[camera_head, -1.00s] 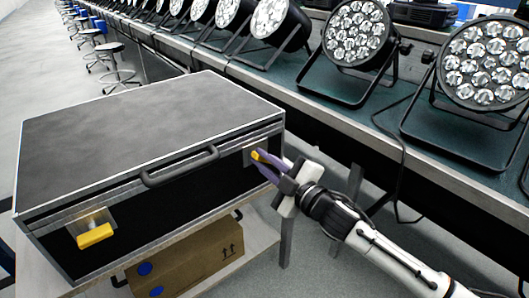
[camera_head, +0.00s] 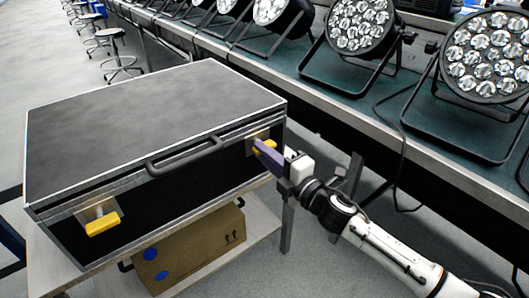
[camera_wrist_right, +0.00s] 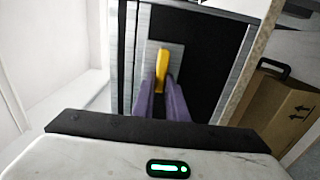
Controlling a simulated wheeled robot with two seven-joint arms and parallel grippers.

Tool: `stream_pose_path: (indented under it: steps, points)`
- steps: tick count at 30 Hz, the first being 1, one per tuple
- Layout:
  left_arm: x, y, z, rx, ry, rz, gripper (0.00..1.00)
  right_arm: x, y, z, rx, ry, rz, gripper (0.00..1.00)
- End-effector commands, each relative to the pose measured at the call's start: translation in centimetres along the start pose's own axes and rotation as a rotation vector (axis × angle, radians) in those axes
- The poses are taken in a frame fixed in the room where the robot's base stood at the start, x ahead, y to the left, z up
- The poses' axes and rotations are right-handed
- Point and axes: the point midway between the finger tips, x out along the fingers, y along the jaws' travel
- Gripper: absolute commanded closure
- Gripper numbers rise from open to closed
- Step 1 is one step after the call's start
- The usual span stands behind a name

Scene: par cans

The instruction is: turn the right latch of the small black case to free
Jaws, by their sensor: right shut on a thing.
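The small black case (camera_head: 150,112) stands shut on a light table, its front facing me. Its right latch has a yellow lever (camera_head: 262,146) on a metal plate near the right end of the front. My right gripper (camera_head: 266,157) is at this latch, its purple fingers shut on the lever. In the right wrist view the yellow lever (camera_wrist_right: 161,68) stands out between the fingertips, over the plate. The left latch (camera_head: 102,224) has a yellow lever lying across its plate, with nothing on it. My left gripper is not in view.
A black handle (camera_head: 184,158) sticks out from the case front between the latches. A cardboard box (camera_head: 190,248) is on the shelf below. A bench (camera_head: 320,85) with several par cans runs behind and to the right.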

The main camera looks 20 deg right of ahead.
Motion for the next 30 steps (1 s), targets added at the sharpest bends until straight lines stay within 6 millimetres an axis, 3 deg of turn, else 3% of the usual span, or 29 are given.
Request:
stream_pose_path:
  steps: [14, 15, 18, 30]
  points:
    - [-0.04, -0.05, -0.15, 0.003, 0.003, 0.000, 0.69, -0.03, -0.13, -0.07, -0.016, 0.001, -0.001, 1.00]
    - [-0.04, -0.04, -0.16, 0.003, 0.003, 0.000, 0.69, -0.03, -0.13, -0.07, -0.016, 0.001, -0.001, 0.83]
    - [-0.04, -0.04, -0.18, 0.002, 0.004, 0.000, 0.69, -0.03, -0.11, -0.05, -0.015, 0.001, -0.001, 0.69]
    - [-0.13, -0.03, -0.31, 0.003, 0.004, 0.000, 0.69, -0.87, -0.15, -0.04, -0.012, 0.001, -0.002, 0.69]
